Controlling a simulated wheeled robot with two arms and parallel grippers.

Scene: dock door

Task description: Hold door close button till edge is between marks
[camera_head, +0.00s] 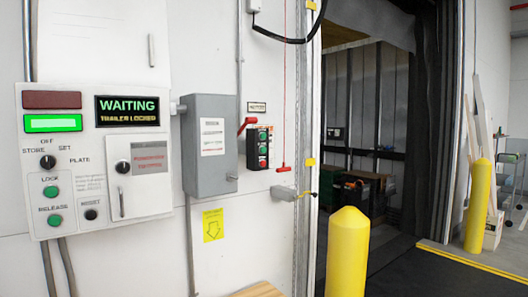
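A small black push-button box (262,147) with green buttons is on the white wall, left of the dock opening. I cannot read which button is close. Yellow marks show on the door's side track, an upper one (311,5) and a lower one (310,162). The dock opening stands mostly open. A dark grey panel (372,18) hangs across its top; I cannot tell whether its lower edge is the door's edge. Neither of my grippers is in view.
A control panel (92,180) reads "WAITING, TRAILER LOCKED". A grey switch box (208,150) with a red lever stands out beside the buttons. A red pull cord (284,110) hangs right of them. Yellow bollards (347,255) (478,205) flank the opening. Boxes (362,188) are inside.

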